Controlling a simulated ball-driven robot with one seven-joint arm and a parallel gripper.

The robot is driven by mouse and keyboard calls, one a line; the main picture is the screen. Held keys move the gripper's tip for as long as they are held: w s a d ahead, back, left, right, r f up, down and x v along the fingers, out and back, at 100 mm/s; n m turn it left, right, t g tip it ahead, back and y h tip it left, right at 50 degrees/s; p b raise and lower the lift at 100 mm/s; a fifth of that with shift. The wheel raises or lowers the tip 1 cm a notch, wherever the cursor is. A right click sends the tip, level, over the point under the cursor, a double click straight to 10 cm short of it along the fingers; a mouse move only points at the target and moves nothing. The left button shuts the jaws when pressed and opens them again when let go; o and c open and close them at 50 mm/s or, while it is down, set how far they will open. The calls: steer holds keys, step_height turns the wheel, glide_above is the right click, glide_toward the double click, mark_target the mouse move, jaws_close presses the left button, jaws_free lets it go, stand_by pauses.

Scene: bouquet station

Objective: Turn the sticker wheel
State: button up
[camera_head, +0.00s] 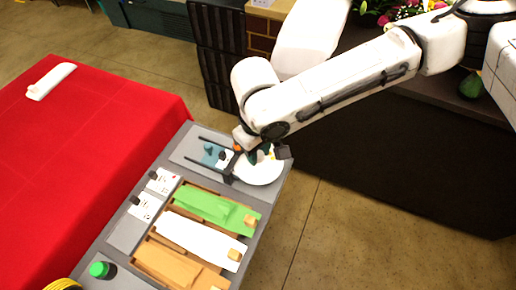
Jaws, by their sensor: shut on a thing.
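The sticker wheel (259,174) is a white disc with small coloured patches. It lies at the far end of the grey station table, on a grey board. My gripper (266,155) reaches down over the wheel's upper part and is shut on it. My dark gripper parts and wrist hide part of the disc, so the exact spot of contact does not show.
A dark bracket and small blue-grey pieces (211,154) sit left of the wheel. Green (205,207), white (195,238) and orange (172,265) sheets lie in wooden trays nearer. A red-covered table (80,150) stands left; a dark counter (400,145) stands right.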

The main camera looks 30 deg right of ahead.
steer(key=n+p, duration=0.2)
steer(key=n, duration=0.1)
steer(key=shift+r+n, duration=0.1)
steer(key=shift+n, duration=0.3)
steer(key=n+p, duration=0.1)
steer(key=n, duration=0.2)
steer(key=shift+n, duration=0.3)
steer(key=n+p, duration=0.1)
steer(key=n, duration=0.3)
steer(key=shift+n, duration=0.3)
steer(key=n, duration=0.3)
steer(key=shift+n, duration=0.3)
steer(key=n, duration=1)
steer(key=shift+b, duration=0.3)
steer(key=shift+n, duration=0.5)
